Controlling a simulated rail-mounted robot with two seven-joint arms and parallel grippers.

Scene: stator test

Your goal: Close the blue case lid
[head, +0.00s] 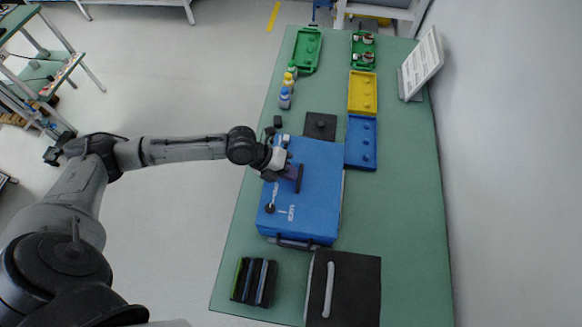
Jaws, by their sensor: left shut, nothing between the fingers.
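The blue case (309,207) lies on the green table with its handle toward the near edge. Its blue lid lies flat over the case body, and a pale strip shows along its right side; I cannot tell whether the lid is fully shut. My left gripper (298,187) is shut and empty over the upper left part of the lid. It looks to be at or just above the lid surface; contact cannot be told. My right gripper does not show.
A black box with a pale handle (330,288) and dark upright items (254,281) stand nearer. Beyond are a black plate (320,126), blue (361,143), yellow (362,92) and green (307,50) trays, and small bottles (285,98). The table's right side (405,220) is clear.

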